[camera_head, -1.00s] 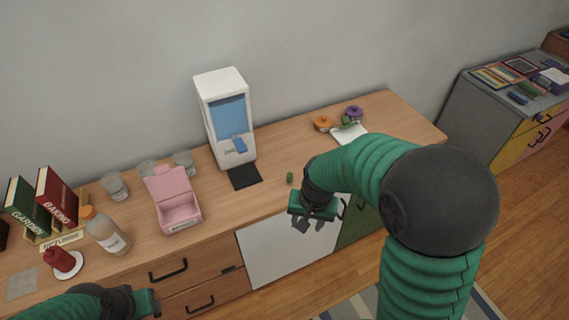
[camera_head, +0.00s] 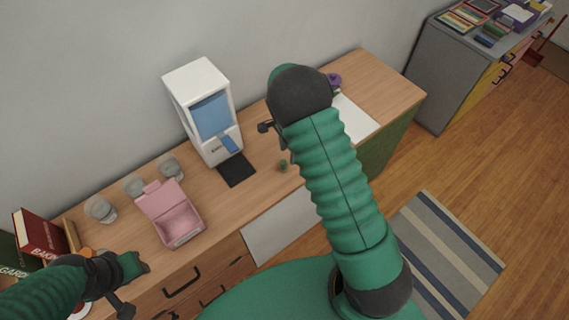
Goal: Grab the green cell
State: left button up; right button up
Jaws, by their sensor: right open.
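The green cell (camera_head: 283,166) is a small green cylinder standing on the wooden counter, just right of the black pad. My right gripper (camera_head: 279,142) is open above and beside the cell; its dark fingers show at the left edge of my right arm, which hides most of it. I see no contact with the cell. My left gripper (camera_head: 128,287) is at the lower left, in front of the drawers, far from the cell.
A white dispenser (camera_head: 205,115) with a blue panel stands behind the black pad (camera_head: 237,170). A pink open box (camera_head: 171,212), several glasses (camera_head: 100,209) and books (camera_head: 40,234) are left. A white sheet (camera_head: 356,117) lies right.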

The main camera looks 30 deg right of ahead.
aim_at(284, 161)
jog(key=f, duration=0.2)
jog(key=f+p, duration=0.1)
jog(key=f, duration=0.2)
jog(key=w+a+f, duration=0.1)
jog(key=f, duration=0.1)
jog(key=shift+w+a+f, duration=0.1)
jog(key=shift+f, duration=0.1)
jog(key=shift+w+f, duration=0.1)
jog(key=shift+f, duration=0.15)
jog(key=shift+d, duration=0.25)
jog(key=c, duration=0.3)
jog(key=shift+a, duration=0.15)
grip_shut()
